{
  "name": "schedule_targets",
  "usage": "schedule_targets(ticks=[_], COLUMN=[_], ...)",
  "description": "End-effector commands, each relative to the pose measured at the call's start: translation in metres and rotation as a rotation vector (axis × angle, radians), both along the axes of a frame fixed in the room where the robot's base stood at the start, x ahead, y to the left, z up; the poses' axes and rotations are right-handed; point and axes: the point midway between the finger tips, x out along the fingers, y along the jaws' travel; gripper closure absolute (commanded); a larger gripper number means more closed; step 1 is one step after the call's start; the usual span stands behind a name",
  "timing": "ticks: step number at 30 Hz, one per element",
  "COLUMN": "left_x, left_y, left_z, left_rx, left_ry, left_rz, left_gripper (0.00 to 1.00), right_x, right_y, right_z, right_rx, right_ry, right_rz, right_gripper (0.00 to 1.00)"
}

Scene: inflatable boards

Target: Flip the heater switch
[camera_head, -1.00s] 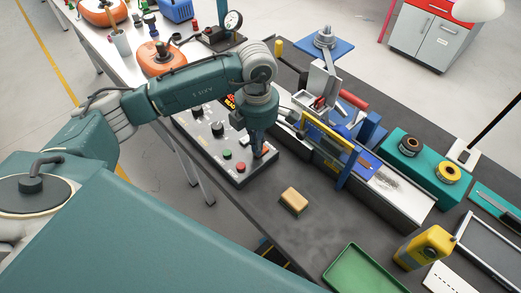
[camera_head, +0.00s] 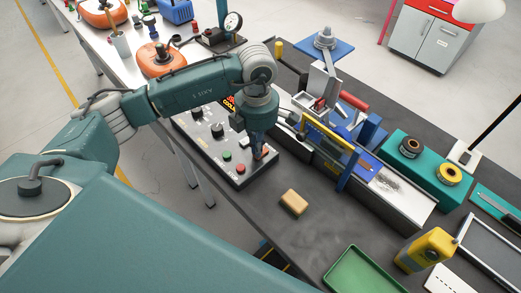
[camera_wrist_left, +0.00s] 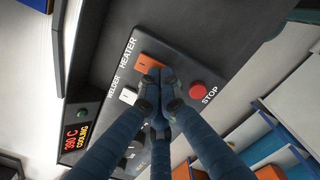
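The heater switch (camera_wrist_left: 148,63) is an orange rocker on the dark control panel (camera_wrist_left: 128,60), beside the printed word HEATER. My left gripper (camera_wrist_left: 166,88) has its fingertips drawn together right at the switch and covers part of it. I cannot tell whether they press on it. In the head view the left gripper (camera_head: 258,153) points down at the right end of the control panel (camera_head: 231,178), with a bit of orange showing beside the fingers. No object shows between the fingers. My right gripper is not in view.
A red STOP button (camera_wrist_left: 197,89) and a white WELDER switch (camera_wrist_left: 128,95) flank the switch. A small display (camera_wrist_left: 75,139) reads 390 C COOLING. In the head view, a blue and yellow fixture (camera_head: 330,140) stands close right of the gripper, and a tan block (camera_head: 294,202) lies in front.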

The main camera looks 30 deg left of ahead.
Motion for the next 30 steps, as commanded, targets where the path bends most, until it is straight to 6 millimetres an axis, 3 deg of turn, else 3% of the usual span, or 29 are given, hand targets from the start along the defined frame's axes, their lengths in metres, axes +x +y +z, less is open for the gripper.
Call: schedule_targets(ticks=[19, 30], left_x=[0.001, 0.001], left_y=[0.0, 0.0], left_z=[0.056, 0.061], left_rx=[-0.001, -0.001], left_ry=[-0.002, -0.002], left_rz=[0.0, 0.0], left_gripper=[1.0, 1.0], right_x=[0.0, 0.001], right_y=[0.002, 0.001], right_z=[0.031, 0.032], right_rx=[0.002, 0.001], right_ry=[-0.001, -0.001], right_rz=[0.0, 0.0], right_gripper=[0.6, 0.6])
